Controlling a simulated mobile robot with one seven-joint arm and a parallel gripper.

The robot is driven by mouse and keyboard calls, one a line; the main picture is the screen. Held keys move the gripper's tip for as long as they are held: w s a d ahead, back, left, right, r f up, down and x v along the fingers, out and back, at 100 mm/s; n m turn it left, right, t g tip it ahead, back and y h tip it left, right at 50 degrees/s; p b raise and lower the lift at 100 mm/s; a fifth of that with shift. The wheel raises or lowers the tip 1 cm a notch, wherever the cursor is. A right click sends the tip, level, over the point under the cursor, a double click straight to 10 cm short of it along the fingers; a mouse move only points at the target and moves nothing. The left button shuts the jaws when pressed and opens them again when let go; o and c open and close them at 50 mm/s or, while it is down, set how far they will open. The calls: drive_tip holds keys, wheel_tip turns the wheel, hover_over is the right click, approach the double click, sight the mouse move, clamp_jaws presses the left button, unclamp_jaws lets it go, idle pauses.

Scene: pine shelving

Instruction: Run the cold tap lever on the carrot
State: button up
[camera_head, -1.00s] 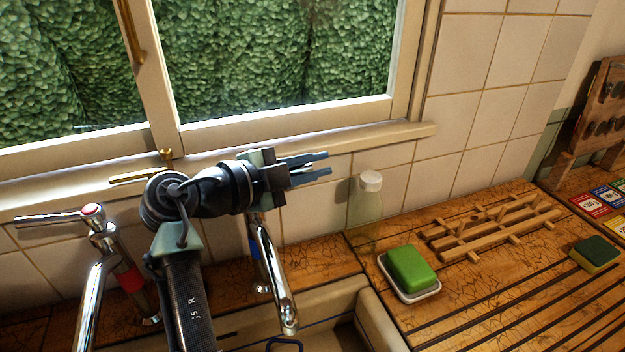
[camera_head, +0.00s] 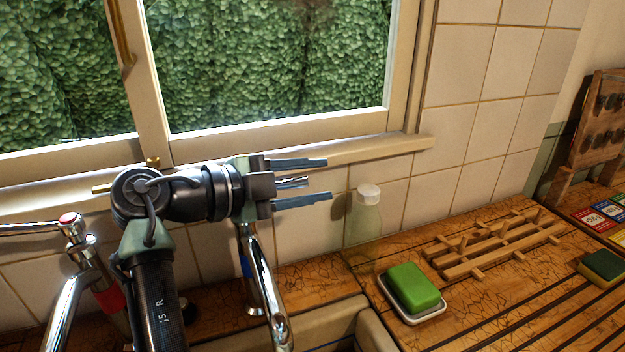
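My gripper (camera_head: 322,181) is in front of the window sill, fingers pointing right. It is open, with a clear gap between the two fingers. A shiny metal tip, seemingly the cold tap lever (camera_head: 292,182), shows between the fingers; I cannot tell whether they touch it. The chrome cold tap (camera_head: 262,285), with a blue band, stands below my gripper, its top hidden behind the gripper. The hot tap (camera_head: 70,222), with a red cap and red band, is at the left, partly behind my arm. No carrot is in view, and the sink basin is mostly out of frame.
A clear bottle with a white cap (camera_head: 368,192) stands right of my fingers. A green soap (camera_head: 414,287) sits in a white dish. A wooden rack (camera_head: 495,245) and a sponge (camera_head: 603,265) are on the counter. The window ledge (camera_head: 300,163) runs close behind my gripper.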

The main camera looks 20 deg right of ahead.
sight(289, 184)
drive_tip(key=b+v, duration=0.1)
drive_tip(key=v, duration=0.6)
drive_tip(key=shift+a+r, duration=0.1)
drive_tip(key=shift+a, duration=0.15)
drive_tip(key=shift+s+d, duration=0.1)
drive_tip(key=shift+d, duration=0.05)
idle(1.6)
